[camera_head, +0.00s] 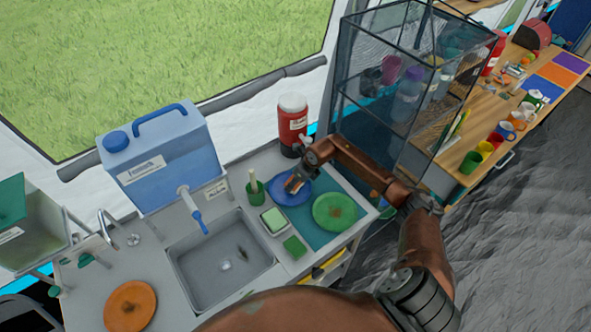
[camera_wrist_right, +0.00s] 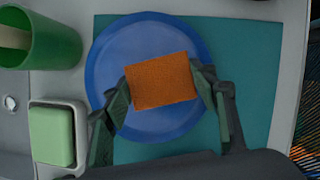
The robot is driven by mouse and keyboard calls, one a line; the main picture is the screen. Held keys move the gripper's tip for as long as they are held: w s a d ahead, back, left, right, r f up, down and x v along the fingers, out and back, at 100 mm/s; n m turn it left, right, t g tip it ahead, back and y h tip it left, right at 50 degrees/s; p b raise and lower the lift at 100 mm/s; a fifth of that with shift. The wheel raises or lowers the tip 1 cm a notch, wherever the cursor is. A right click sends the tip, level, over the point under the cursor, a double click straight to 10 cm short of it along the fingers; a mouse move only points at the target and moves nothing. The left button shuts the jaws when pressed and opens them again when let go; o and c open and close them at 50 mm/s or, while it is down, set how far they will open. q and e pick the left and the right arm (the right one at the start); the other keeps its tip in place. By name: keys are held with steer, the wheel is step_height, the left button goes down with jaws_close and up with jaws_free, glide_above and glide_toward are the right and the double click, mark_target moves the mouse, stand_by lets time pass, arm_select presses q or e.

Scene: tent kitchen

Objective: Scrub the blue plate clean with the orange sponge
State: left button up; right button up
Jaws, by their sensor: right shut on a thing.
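The blue plate (camera_head: 290,189) lies on a teal mat on the counter, right of the sink. In the right wrist view the blue plate (camera_wrist_right: 150,45) is seen from above. My right gripper (camera_head: 297,180) is over the plate. In the right wrist view its two green fingers (camera_wrist_right: 160,88) are shut on the orange sponge (camera_wrist_right: 161,80), one at each side. The sponge covers the middle of the plate; I cannot tell whether it touches the surface. The plate's visible rim looks plain blue. My left gripper is not in view.
A green cup (camera_head: 256,190), a soap dish (camera_head: 273,221) and a green sponge (camera_head: 294,246) stand left. A red-and-white jug (camera_head: 292,124) stands behind. The sink (camera_head: 222,258) is further left.

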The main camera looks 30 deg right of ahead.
steer(key=shift+s+a, duration=0.1)
steer(key=shift+a, duration=0.3)
steer(key=shift+a+p, duration=0.35)
steer(key=shift+a, duration=1.1)
steer(key=shift+f, duration=0.2)
steer(key=shift+d+b, duration=0.85)
steer(key=shift+d, duration=0.8)
steer(key=shift+d+r, duration=0.2)
steer(key=shift+r, duration=0.15)
steer(key=shift+r+p, duration=0.45)
steer(key=shift+r, duration=0.75)
steer(key=shift+a+r+p, duration=0.1)
steer(key=shift+r+p, duration=1.5)
steer(key=shift+r, duration=1.05)
steer(key=shift+a, duration=0.1)
